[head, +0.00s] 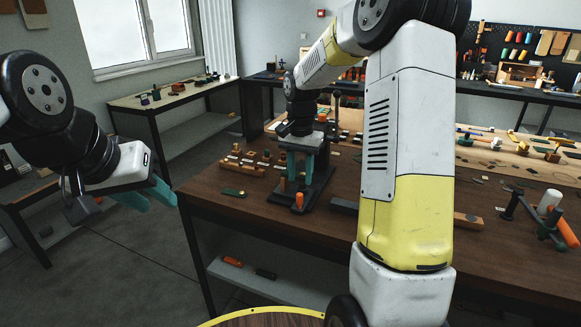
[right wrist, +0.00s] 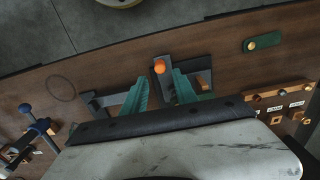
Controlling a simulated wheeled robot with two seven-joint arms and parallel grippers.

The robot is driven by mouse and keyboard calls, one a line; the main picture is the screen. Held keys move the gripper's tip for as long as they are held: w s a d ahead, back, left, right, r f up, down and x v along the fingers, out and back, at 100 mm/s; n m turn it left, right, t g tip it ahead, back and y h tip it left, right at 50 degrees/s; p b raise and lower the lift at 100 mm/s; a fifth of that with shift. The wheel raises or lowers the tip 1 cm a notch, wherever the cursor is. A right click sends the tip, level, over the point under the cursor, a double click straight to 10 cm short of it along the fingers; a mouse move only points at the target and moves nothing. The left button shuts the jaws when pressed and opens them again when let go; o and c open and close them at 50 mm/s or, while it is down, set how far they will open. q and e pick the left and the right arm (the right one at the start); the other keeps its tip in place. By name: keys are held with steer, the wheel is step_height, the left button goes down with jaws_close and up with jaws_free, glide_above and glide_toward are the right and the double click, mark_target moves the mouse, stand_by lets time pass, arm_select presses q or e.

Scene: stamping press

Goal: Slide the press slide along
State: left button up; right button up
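The press (head: 318,186) stands on the brown table as a dark base with an upright orange handle (head: 299,201) at its front. I take the part with this handle for the slide. In the right wrist view the orange knob (right wrist: 159,67) shows from above. My right gripper (head: 302,163) points down over the press. Its teal fingers (right wrist: 160,86) are apart, one on each side of the orange knob's line; contact cannot be told. My left gripper (head: 147,195) hangs in the air left of the table, fingers apart and empty.
A wooden block with small parts (head: 243,167) and a green tag (head: 233,193) lie left of the press. A clamp-like tool (head: 552,222) with an orange handle is at the table's right. My right arm hides the table's middle.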

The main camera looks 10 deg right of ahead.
mark_target(300, 193)
step_height(300, 193, down, 6)
steer(key=shift+f, duration=0.2)
jaws_close()
